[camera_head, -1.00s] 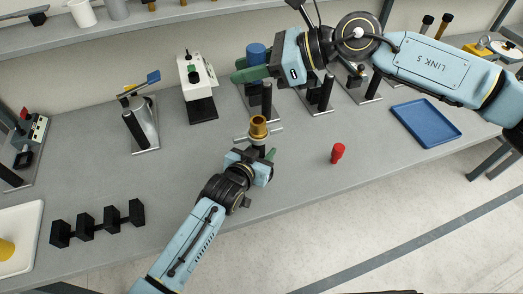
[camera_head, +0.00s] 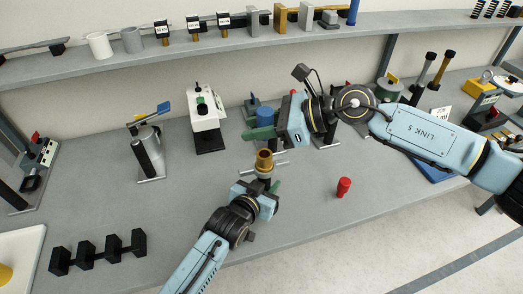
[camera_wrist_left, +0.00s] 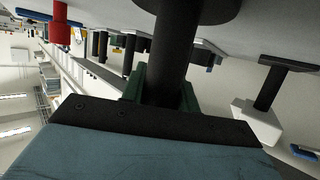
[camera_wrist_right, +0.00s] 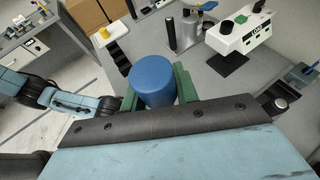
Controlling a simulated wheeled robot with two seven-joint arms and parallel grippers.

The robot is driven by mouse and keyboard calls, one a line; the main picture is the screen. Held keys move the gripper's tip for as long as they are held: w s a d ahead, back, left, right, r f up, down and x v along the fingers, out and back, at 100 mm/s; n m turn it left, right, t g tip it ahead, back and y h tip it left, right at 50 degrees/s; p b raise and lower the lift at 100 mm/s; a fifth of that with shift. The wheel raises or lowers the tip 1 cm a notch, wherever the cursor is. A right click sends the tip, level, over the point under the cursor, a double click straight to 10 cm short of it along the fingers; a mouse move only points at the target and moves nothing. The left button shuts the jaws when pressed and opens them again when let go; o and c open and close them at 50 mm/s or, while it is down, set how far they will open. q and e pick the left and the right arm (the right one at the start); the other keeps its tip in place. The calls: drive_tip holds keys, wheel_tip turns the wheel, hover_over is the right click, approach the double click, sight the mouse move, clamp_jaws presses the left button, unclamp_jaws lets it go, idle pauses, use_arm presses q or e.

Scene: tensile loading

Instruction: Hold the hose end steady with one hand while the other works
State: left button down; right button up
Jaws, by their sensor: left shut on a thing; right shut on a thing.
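The hose end is a black cylinder (camera_wrist_left: 174,60) in the left wrist view. In the head view a brass fitting (camera_head: 264,160) stands upright above my left gripper (camera_head: 267,186). My left gripper's green fingers are shut around the black hose. My right gripper (camera_head: 262,132) is shut on a blue cylinder (camera_head: 265,116), which also shows between the green fingers in the right wrist view (camera_wrist_right: 152,80). The right gripper is above and behind the brass fitting in the picture, with a small gap between them. The underside of the blue cylinder is hidden.
A red knob-like piece (camera_head: 344,187) stands on the grey bench (camera_head: 330,235) right of the left gripper. A black rack (camera_head: 98,250) is at the front left. A white meter (camera_head: 206,115) and a silver canister (camera_head: 147,150) stand behind. The blue tray (camera_head: 428,172) is partly hidden by my right arm.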

sight(259, 154)
wheel_tip(259, 154, down, 7)
drive_tip(key=shift+f, duration=0.5)
drive_tip(key=o, duration=0.9)
drive_tip(key=shift+s+f, duration=0.1)
drive_tip(key=shift+f, duration=0.05)
drive_tip(key=shift+c, duration=0.2)
drive_tip(key=shift+o, duration=0.5)
drive_tip(key=shift+r, duration=0.2)
drive_tip(key=shift+d, duration=0.1)
drive_tip(key=v, duration=1.2)
drive_tip(key=shift+r, duration=0.15)
use_arm(q)
drive_tip(key=c, duration=1)
unclamp_jaws()
drive_tip(key=shift+o, duration=0.2)
